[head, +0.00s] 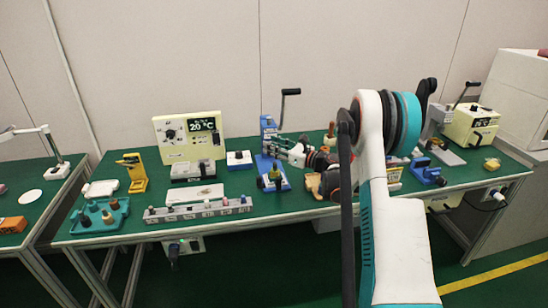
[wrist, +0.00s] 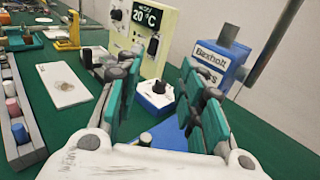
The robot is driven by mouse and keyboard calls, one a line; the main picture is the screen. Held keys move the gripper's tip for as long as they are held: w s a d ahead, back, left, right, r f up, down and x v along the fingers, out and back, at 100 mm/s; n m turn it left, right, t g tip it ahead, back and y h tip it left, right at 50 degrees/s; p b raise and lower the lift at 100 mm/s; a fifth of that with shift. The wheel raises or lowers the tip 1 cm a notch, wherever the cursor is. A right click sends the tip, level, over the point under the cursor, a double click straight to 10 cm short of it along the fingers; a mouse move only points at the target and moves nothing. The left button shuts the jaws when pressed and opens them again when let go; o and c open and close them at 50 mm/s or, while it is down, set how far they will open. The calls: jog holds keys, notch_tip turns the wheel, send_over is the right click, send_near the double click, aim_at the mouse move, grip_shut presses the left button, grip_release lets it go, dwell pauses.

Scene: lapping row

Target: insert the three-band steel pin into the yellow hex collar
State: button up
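My gripper (head: 272,148) is over the table's middle in the head view. In the wrist view its teal-padded fingers (wrist: 160,88) stand apart, with no held object visible between them. A grey rack (head: 198,209) along the table's front edge holds several small pegs; it also shows at the left of the wrist view (wrist: 28,150). I cannot tell whether one is the three-band steel pin. A small yellow piece (head: 492,164) lies at the right of the table; it is too small to confirm as the hex collar.
A white-and-blue knob box (head: 239,159) stands behind the rack, beside a cream 20 °C unit (head: 190,133). A blue fixture (head: 271,176) is below my gripper. A teal tray (head: 99,217) and yellow stand (head: 134,172) are left. My arm hides part of the right side.

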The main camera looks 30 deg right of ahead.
jog(key=shift+r, duration=1.35)
